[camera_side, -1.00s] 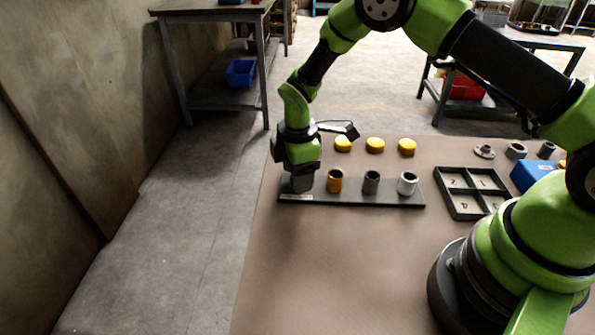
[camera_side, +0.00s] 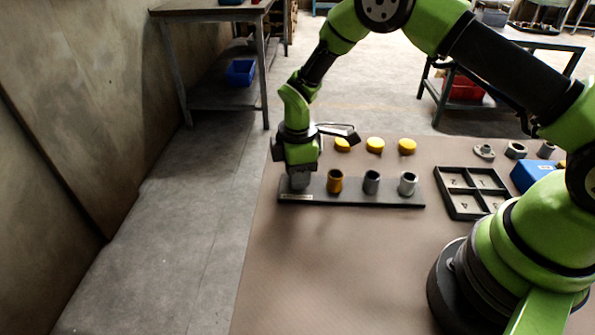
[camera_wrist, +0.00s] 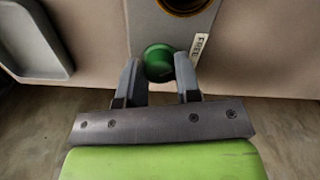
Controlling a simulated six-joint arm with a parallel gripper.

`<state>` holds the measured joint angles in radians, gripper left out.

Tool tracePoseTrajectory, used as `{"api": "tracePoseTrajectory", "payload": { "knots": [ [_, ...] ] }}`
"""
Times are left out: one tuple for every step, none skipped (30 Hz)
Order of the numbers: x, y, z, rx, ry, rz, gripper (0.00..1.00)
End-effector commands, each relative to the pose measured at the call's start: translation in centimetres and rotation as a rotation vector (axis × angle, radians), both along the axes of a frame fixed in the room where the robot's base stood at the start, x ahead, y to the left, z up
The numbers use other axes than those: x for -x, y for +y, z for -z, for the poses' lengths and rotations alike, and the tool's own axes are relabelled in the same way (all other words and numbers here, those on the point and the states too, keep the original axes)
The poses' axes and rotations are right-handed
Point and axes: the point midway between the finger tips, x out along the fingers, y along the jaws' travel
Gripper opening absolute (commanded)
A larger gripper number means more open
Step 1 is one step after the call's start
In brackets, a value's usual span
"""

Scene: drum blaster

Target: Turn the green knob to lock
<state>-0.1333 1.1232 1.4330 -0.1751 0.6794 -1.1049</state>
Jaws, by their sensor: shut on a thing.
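The green knob (camera_wrist: 159,62) shows in the wrist view as a round green cap between the two fingers of my gripper (camera_wrist: 158,76). The fingers are shut on its sides. A small white label reading "FREE" (camera_wrist: 199,48) is just right of the knob. In the side view, my gripper (camera_side: 299,182) points down at the left end of a long dark board (camera_side: 390,203), and the knob is hidden behind the fingers.
An orange tube (camera_side: 335,182), a dark grey tube (camera_side: 371,183) and a lighter tube (camera_side: 407,184) stand on the board right of my gripper. Yellow caps (camera_side: 375,145) lie behind. A divided tray (camera_side: 472,209) is to the right. The mat in front is clear.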

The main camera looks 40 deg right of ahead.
Motion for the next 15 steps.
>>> {"api": "tracePoseTrajectory", "payload": {
  "knots": [
    [-0.01,0.0,-0.05,0.0,0.0,0.031,0.08],
    [-0.01,0.0,-0.05,0.0,0.0,0.054,0.08],
    [-0.01,0.0,-0.05,0.0,0.0,0.086,0.08],
    [-0.01,0.0,-0.05,0.0,0.0,0.111,0.08],
    [-0.01,0.0,-0.05,0.0,0.0,0.137,0.08],
    [-0.01,0.0,-0.06,0.0,0.0,0.174,0.08],
    [-0.01,0.0,-0.06,0.0,0.0,0.202,0.08],
    [-0.01,0.0,-0.06,0.0,0.0,0.23,0.08],
    [-0.01,0.0,-0.06,0.0,0.0,0.269,0.08],
    [-0.01,0.0,-0.06,0.0,0.0,0.298,0.08],
    [-0.01,0.0,-0.06,0.0,0.0,0.326,0.08],
    [-0.01,0.0,-0.07,0.0,0.0,0.365,0.08],
    [-0.01,0.0,-0.07,0.0,0.0,0.393,0.08],
    [-0.01,0.0,-0.07,0.0,0.0,0.421,0.08],
    [-0.01,0.0,-0.07,0.0,0.0,0.46,0.07]
  ]
}}
